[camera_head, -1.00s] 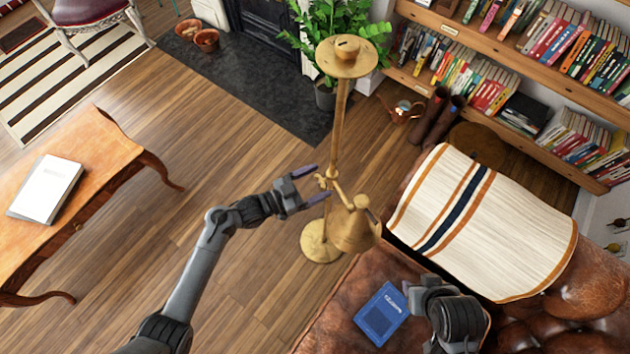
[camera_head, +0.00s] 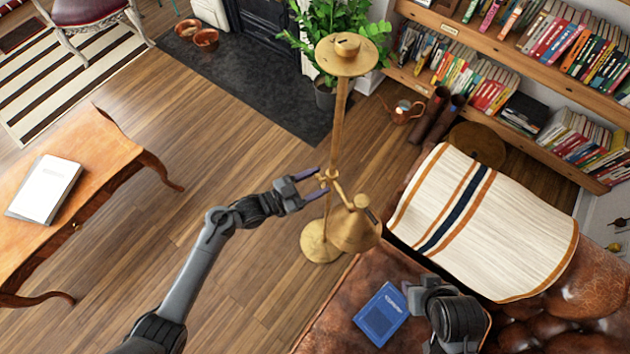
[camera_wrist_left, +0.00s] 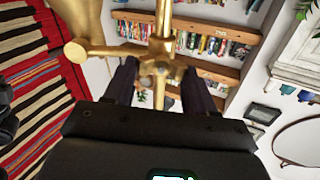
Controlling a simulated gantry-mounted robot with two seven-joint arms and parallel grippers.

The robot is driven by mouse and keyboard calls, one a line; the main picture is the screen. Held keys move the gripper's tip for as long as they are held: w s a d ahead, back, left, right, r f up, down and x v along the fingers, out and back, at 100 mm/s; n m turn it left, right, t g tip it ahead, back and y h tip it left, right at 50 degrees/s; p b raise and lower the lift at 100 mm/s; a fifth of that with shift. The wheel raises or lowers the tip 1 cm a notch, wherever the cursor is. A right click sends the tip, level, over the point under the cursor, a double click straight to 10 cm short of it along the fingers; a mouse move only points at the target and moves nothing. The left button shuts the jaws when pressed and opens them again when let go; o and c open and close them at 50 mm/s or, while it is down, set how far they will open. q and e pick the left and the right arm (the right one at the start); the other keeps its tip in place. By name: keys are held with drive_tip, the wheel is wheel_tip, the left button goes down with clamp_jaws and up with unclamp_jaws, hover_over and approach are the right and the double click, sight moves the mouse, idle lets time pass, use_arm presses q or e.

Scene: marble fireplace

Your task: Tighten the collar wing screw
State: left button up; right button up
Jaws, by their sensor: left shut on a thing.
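A brass floor lamp stands upright, with a round top (camera_head: 345,55), a slim pole (camera_head: 338,130) and a round base (camera_head: 320,241). A collar with a side arm sits partway up the pole; it also shows in the left wrist view (camera_wrist_left: 162,45). The small wing screw (camera_head: 323,179) is on the collar's left side, and its knob shows in the left wrist view (camera_wrist_left: 147,82). My left gripper (camera_head: 322,181) is shut on the wing screw, its dark fingers on either side of it. My right gripper (camera_head: 409,300) hangs above the leather sofa, away from the lamp; its finger gap is unclear.
A blue book (camera_head: 382,314) lies on the leather sofa near my right gripper. A striped blanket (camera_head: 520,235) covers the sofa's arm. A potted plant (camera_head: 325,95) stands behind the lamp and bookshelves at upper right. A wooden desk (camera_head: 100,165) is at left, with open floor between.

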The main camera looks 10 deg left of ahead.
use_arm(q)
drive_tip(key=m+b, duration=0.1)
drive_tip(key=m, duration=0.3)
drive_tip(key=shift+s+d+f, duration=0.1)
drive_tip(key=shift+f, duration=0.05)
drive_tip(key=m+b, duration=0.1)
drive_tip(key=m, duration=0.2)
drive_tip(key=m+b, duration=0.1)
drive_tip(key=m, duration=0.2)
drive_tip(key=m+b, duration=0.2)
drive_tip(key=m, duration=0.1)
drive_tip(key=shift+s+d+f, duration=0.1)
drive_tip(key=shift+s+f, duration=0.1)
drive_tip(key=shift+f, duration=0.1)
drive_tip(key=shift+m+b, duration=0.7)
drive_tip(key=shift+m, duration=1)
drive_tip(key=o, duration=1)
drive_tip(key=shift+o, duration=0.2)
